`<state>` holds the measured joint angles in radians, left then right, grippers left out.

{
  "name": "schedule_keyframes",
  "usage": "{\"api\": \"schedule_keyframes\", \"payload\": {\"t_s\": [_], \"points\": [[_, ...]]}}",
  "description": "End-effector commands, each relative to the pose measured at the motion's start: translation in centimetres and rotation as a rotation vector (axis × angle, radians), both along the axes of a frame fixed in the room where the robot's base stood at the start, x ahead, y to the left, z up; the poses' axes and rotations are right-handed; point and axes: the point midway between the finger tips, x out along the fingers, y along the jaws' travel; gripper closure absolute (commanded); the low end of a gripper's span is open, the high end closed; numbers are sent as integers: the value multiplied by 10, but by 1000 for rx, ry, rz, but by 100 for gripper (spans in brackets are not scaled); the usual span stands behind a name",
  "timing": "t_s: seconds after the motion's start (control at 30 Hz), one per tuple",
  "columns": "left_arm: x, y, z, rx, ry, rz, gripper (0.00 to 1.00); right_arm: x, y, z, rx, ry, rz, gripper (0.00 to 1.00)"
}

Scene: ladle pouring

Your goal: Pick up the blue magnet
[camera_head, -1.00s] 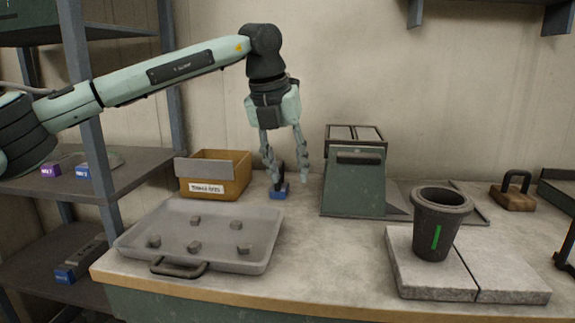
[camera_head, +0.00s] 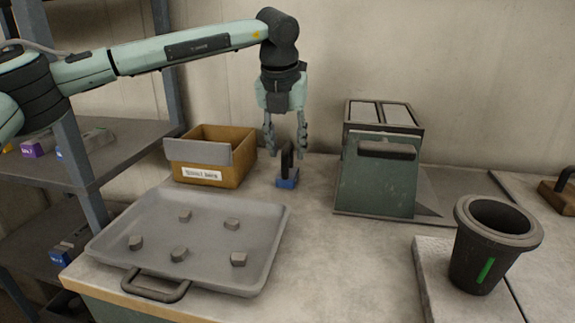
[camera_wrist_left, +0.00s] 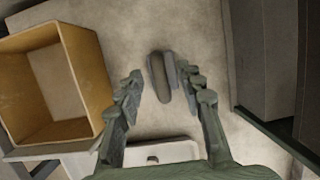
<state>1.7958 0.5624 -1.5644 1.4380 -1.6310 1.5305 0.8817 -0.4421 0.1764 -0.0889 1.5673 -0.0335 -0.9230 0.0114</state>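The blue magnet (camera_head: 288,182) stands upright on the table, with a blue base and a dark upright handle. My left gripper (camera_head: 286,150) points down above it, fingers open and empty, one on each side of the handle's top in the head view. In the left wrist view the magnet's dark handle (camera_wrist_left: 160,80) lies between and just beyond the two open fingertips (camera_wrist_left: 160,75). I cannot tell whether either finger touches it. My right gripper is not in view.
An open cardboard box (camera_head: 236,168) stands left of the magnet; a green metal container (camera_head: 375,185) stands to its right. A grey tray (camera_head: 262,225) with several small lumps lies in front. A dark cup (camera_head: 480,255) stands on a slab at right. Shelves stand at left.

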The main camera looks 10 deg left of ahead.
Motion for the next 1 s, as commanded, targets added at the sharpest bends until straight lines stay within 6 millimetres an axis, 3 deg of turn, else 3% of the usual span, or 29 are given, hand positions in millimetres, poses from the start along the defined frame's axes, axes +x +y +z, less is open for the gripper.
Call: {"api": "schedule_keyframes", "payload": {"t_s": [0.33, 0.67, 1.0], "points": [[3, -1, -11, -1, 0, 0, 62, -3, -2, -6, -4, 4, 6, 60], [3, -1, -10, -1, 0, 0, 100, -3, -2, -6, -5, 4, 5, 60], [3, -1, -9, -2, -2, -1, 100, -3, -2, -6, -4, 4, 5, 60]]}}
